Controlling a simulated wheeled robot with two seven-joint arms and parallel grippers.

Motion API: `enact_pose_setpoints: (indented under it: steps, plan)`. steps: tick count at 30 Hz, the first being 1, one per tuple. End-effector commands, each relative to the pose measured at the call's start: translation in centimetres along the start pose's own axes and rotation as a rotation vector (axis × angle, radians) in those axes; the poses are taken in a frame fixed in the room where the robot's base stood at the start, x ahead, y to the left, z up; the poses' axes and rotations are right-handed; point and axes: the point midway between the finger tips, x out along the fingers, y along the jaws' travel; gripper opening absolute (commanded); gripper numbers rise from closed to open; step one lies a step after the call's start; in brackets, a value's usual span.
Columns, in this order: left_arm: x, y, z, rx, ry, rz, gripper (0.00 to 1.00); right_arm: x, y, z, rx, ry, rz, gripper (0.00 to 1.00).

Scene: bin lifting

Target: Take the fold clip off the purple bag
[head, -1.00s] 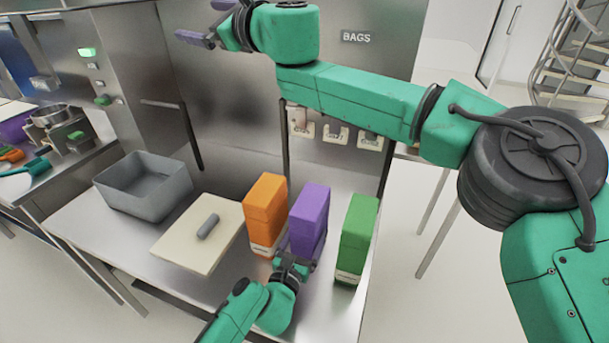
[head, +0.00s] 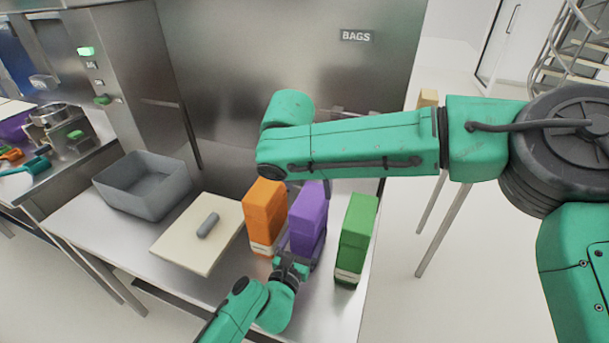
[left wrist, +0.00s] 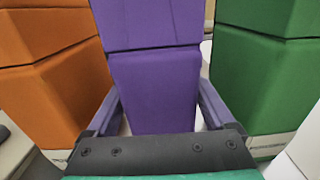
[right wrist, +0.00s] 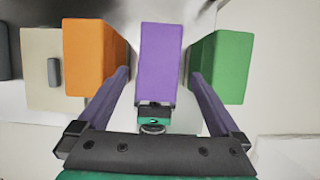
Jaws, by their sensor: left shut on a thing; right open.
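The purple bag (head: 308,214) stands upright between the orange bag (head: 264,212) and the green bag (head: 357,232). My left gripper (head: 296,255) is shut on the purple bag low on its near side. In the left wrist view, its fingers lie on both sides of the purple bag (left wrist: 153,90). My right gripper (right wrist: 160,72) is open and empty. In the right wrist view it points down from above, its fingers either side of the purple bag's top (right wrist: 160,48). My right arm mostly hides this gripper in the head view. I cannot make out the fold clip.
A grey bin (head: 145,190) and a pale board (head: 178,255) with a grey cylinder (head: 208,225) lie to the left on the steel table (head: 330,310). The orange and green bags stand close on either side, leaving narrow gaps.

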Motion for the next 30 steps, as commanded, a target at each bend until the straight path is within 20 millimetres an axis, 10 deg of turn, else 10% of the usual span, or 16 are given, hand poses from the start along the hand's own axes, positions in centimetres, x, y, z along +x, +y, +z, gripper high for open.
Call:
enact_pose_setpoints:
  steps: [9,18,25,30]
  plan:
    - [0.0,0.0,-0.1,0.000,0.002,0.000,0.00,6.3,0.1,0.0,-0.001,-0.001,0.001,1.00]
    - [0.0,0.0,-0.1,0.000,0.002,0.000,0.00,6.9,0.1,0.1,-0.001,-0.002,0.003,1.00]
    - [0.0,0.0,-0.1,0.000,0.002,0.000,0.00,6.9,0.1,0.1,-0.001,-0.002,0.003,0.20]
    - [0.0,0.0,-0.1,0.000,0.002,0.000,0.00,6.9,0.1,0.1,-0.001,-0.002,0.003,0.15]
